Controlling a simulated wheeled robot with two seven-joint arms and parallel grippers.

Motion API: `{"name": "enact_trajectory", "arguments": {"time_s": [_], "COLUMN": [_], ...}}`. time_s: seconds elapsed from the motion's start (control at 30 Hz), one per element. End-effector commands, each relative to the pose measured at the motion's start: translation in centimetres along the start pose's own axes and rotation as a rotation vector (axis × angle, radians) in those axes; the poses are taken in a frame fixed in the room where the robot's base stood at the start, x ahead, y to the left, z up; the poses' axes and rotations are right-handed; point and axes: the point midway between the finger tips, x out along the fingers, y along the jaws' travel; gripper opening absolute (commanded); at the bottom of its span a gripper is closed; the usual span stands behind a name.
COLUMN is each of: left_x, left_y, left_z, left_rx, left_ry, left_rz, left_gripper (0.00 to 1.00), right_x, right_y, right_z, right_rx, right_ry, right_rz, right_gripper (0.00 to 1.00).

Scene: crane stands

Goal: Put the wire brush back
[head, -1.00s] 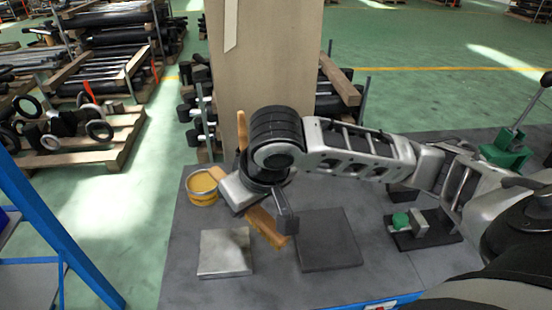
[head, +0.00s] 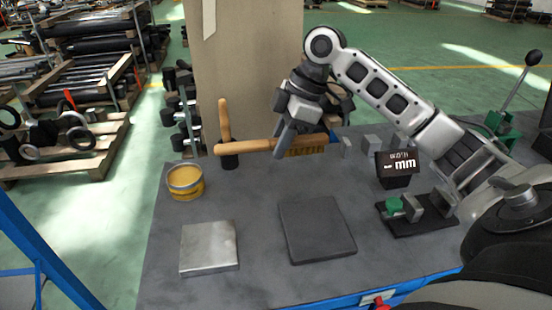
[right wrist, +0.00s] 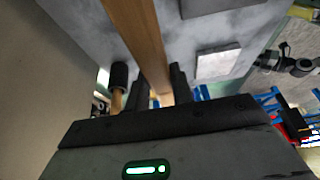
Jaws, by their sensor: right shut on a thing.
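The wire brush (head: 245,146) has a long wooden handle and yellowish bristles at its right end. My right gripper (head: 283,143) is shut on its handle, holding it roughly level above the back of the bench. In the right wrist view the handle (right wrist: 140,40) runs between the fingers of the right gripper (right wrist: 160,90). My left gripper is not in view.
A yellow tin (head: 185,181) stands at the bench's left edge. A metal plate (head: 208,247) and a dark pad (head: 317,229) lie in front. A digital display (head: 397,166) and a green-and-grey fixture (head: 405,207) are at the right. A tall tan panel (head: 250,70) rises behind.

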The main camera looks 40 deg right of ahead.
Motion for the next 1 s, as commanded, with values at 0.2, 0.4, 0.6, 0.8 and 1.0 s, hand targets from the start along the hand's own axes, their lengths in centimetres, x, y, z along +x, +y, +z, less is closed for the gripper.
{"name": "enact_trajectory", "arguments": {"time_s": [0.2, 0.4, 0.6, 0.8, 1.0], "left_x": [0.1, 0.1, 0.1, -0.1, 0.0], "left_y": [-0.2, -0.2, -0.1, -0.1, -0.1], "left_z": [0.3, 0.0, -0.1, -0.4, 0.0], "left_rx": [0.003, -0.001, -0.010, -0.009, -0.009], "left_ry": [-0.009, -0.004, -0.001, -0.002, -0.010], "left_rz": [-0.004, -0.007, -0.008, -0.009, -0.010], "left_gripper": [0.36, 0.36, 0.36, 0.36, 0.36], "right_x": [3.3, 5.5, 6.6, 9.0, 9.4], "right_y": [4.4, 6.6, 7.5, 7.5, 7.5], "right_z": [1.3, 2.2, 2.6, 3.7, 3.9], "right_rx": [0.003, 0.001, 0.001, 0.001, -0.001], "right_ry": [-0.001, 0.002, 0.000, -0.002, -0.001], "right_rz": [-0.003, 0.001, 0.001, 0.000, 0.003], "right_gripper": [0.02, 0.02, 0.02, 0.02, 0.02]}}
